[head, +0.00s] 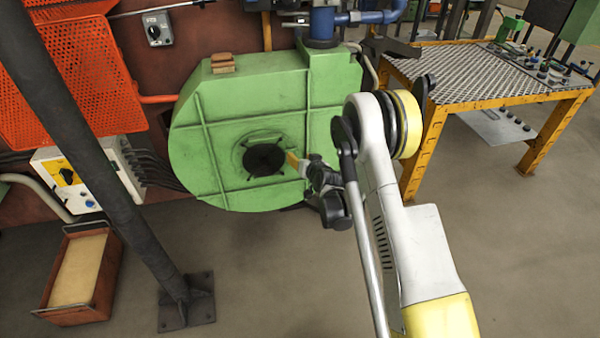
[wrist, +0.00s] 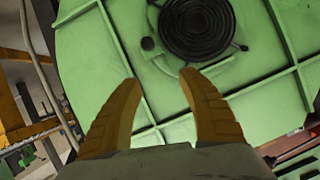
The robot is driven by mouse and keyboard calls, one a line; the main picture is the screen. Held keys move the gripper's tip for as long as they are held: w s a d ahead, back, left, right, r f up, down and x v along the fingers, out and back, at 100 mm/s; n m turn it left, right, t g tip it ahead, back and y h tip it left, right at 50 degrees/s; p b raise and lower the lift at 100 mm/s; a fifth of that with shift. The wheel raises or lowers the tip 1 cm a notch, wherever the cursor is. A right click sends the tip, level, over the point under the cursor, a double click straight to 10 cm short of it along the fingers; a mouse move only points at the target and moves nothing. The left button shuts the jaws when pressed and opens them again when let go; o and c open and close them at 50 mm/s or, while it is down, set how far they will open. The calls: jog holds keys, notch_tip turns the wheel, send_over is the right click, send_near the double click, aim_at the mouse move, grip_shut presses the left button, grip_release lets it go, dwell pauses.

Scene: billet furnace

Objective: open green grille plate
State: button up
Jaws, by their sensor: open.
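The green plate (head: 236,150) is the large ribbed face of a green housing. A round black grille (head: 264,159) sits in its middle, and the plate appears closed. In the wrist view the plate (wrist: 95,50) fills most of the picture, with the black grille (wrist: 197,30) at the top and a small black knob (wrist: 148,44) to its left. My gripper (head: 296,160) is just right of the grille in the head view. Its two yellow fingers (wrist: 157,83) are apart, with nothing between them, pointing toward the plate below the grille. I cannot tell whether they touch it.
A yellow-framed mesh table (head: 470,72) stands to the right. A dark slanted post (head: 100,170) crosses the left side. A white control box (head: 85,178) and an orange bin (head: 82,275) stand at left. The floor in front of the housing is clear.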

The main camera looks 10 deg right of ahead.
jog(key=w+f+b, duration=0.2)
jog(key=w+f, duration=0.2)
jog(key=w+f+b, duration=0.2)
jog(key=w+f, duration=0.2)
jog(key=w, duration=0.1)
jog(key=shift+w+a+f, duration=0.2)
jog(key=shift+f, duration=0.2)
grip_shut()
jog(key=shift+d, duration=0.1)
